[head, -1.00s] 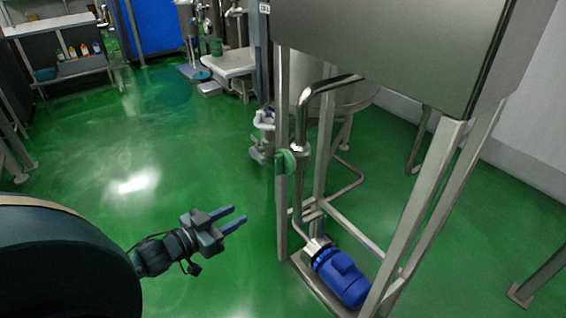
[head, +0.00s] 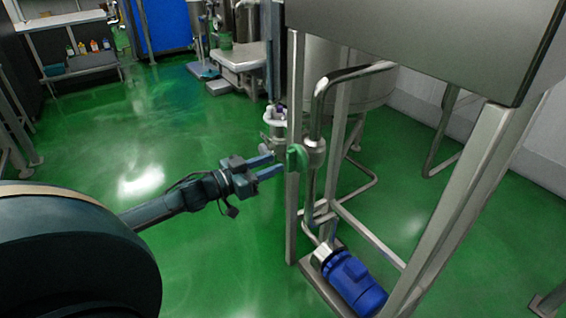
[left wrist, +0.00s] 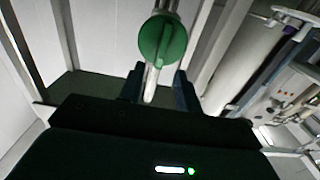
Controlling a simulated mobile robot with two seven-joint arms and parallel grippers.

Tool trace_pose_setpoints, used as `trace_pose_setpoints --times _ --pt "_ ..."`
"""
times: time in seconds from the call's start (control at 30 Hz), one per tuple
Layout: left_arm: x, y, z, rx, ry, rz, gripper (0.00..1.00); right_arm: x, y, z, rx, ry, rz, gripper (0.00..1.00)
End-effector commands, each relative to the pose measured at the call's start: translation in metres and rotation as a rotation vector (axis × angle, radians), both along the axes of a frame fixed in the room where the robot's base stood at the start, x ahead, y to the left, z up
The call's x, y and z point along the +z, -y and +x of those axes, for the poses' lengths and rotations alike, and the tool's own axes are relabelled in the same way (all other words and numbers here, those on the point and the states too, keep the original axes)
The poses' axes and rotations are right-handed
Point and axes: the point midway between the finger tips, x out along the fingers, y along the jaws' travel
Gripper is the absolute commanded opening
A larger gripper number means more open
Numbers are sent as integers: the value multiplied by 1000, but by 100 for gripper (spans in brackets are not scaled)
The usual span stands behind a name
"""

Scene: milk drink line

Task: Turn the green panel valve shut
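The green panel valve (head: 297,158) is a round green knob on the steel pipe at the near left leg of the steel frame. It also shows at the top middle of the left wrist view (left wrist: 162,40), as a green disc with a raised bar. My left gripper (head: 271,166) is just left of the valve in the head view, its fingers pointing toward it. The fingers are parted and nothing shows between them. In the left wrist view the fingertips (left wrist: 158,84) stand apart below the knob. My right gripper is not in view.
The steel frame leg (head: 292,215) stands beside the valve. A blue pump motor (head: 354,284) sits low inside the frame, and a grey cabinet (head: 420,35) hangs above. The green floor to the left is clear.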

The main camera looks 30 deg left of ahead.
Motion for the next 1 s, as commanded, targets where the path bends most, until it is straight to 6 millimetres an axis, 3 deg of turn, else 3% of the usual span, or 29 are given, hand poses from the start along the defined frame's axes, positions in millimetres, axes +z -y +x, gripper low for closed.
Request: trace_pose_setpoints --times 0.3,0.73,1.0 --pt "0 14 36 2 0 0 34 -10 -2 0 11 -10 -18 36" --pt "-1 18 42 1 -2 1 34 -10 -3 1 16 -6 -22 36" --pt "-1 17 42 1 -2 1 12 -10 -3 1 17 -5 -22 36"
